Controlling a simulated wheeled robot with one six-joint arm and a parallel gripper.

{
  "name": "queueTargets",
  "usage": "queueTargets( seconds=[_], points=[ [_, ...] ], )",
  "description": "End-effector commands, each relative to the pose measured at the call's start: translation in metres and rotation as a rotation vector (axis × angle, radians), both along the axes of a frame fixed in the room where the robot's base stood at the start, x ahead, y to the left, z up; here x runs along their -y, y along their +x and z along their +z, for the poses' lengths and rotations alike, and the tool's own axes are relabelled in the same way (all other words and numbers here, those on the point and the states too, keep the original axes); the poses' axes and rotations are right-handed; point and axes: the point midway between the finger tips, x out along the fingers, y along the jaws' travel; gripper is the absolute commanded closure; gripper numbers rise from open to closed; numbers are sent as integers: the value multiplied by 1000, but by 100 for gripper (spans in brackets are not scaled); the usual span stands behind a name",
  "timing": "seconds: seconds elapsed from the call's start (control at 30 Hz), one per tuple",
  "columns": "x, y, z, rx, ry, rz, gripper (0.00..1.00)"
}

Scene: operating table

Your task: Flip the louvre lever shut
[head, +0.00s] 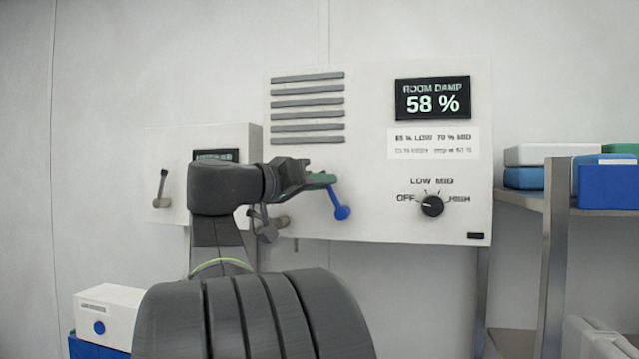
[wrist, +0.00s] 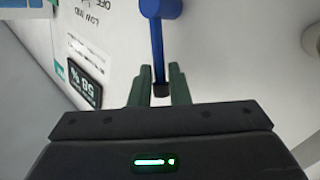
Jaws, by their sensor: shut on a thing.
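A blue lever (head: 338,203) is on the white wall panel (head: 370,228), below and right of the grey louvre slats (head: 307,108). Its round blue end is low and its arm leans up and left. My gripper (head: 328,180) reaches in from the left with green fingers at the upper end of this arm. In the wrist view, the dark tip of the blue lever (wrist: 158,50) lies between the two green fingers of my gripper (wrist: 160,88), which are shut on it. My gripper hides the panel behind it.
A grey knobbed part (head: 267,232) sits just below my gripper. A dial (head: 432,206) and a display reading 58 % (head: 432,98) are on the panel's right. A smaller box with a grey lever (head: 160,188) is at left. A shelf (head: 555,200) stands at right.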

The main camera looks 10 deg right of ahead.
Motion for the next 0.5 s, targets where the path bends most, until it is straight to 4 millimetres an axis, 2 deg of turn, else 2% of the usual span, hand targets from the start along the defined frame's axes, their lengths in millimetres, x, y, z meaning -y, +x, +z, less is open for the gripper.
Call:
queueTargets(
  seconds=[0.23, 0.5],
  points=[
    [-4, 2, -7, -23, -62, 1, 100],
    [-5, 2, -4, -35, -86, 1, 100]
  ],
)
